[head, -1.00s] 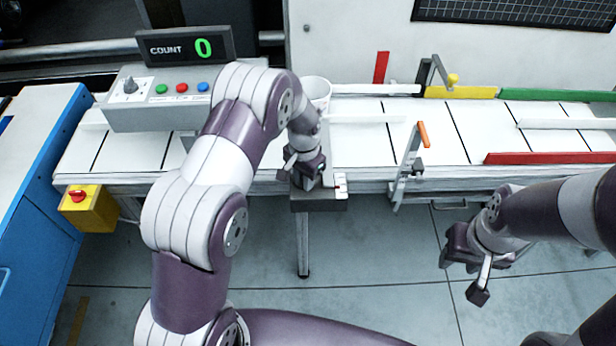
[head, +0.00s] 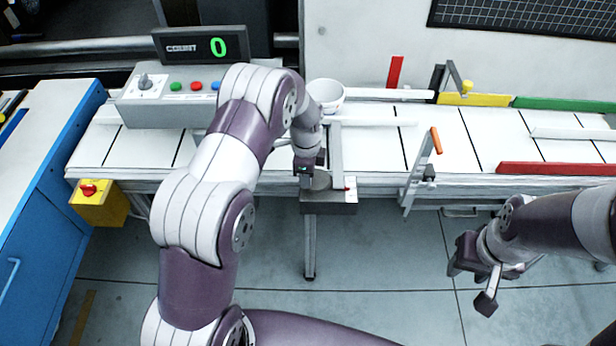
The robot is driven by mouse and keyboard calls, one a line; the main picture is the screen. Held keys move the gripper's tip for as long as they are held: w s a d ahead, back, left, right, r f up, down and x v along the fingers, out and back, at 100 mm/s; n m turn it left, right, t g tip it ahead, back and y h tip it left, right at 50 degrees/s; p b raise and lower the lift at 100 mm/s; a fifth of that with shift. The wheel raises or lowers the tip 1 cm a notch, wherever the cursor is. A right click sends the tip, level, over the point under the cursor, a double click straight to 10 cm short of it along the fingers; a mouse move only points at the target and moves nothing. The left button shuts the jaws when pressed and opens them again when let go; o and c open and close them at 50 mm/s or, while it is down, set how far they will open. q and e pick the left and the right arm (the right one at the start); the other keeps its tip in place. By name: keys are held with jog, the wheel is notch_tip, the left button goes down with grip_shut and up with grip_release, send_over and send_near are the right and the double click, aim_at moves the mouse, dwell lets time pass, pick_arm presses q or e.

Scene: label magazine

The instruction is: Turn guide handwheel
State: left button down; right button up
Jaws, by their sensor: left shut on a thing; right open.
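My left gripper (head: 308,174) is at the front edge of the conveyor, pointing down over a small grey box (head: 330,203) on a post. It is shut on a grey rounded part at the box, which looks like the guide handwheel (head: 321,181); the gripper hides much of it. An upright grey plate (head: 336,150) with a small red mark near its foot stands just right of it. My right gripper (head: 478,282) is open and empty, over the floor at the lower right, apart from everything.
The white conveyor (head: 385,148) runs across the view. A white bowl (head: 326,95) stands behind my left wrist. A bracket with an orange handle (head: 435,140), yellow (head: 480,100), green (head: 560,105) and red (head: 560,169) rails are right. The count display (head: 203,47) reads 0; a yellow switch box (head: 98,205) is left.

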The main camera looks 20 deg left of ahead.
pick_arm(q)
jog(key=m, duration=0.2)
jog(key=w+m, duration=0.1)
jog(key=m, duration=0.2)
jog(key=shift+w+a+r+m, duration=0.15)
jog(key=shift+w+a+m, duration=0.15)
jog(key=shift+w, duration=0.1)
dwell(0.4)
jog(key=c, duration=1.3)
grip_release()
jog(key=shift+o, duration=1.2)
jog(key=shift+r+b, duration=0.3)
notch_tip(320, 180, up, 12)
jog(key=shift+p, duration=0.3)
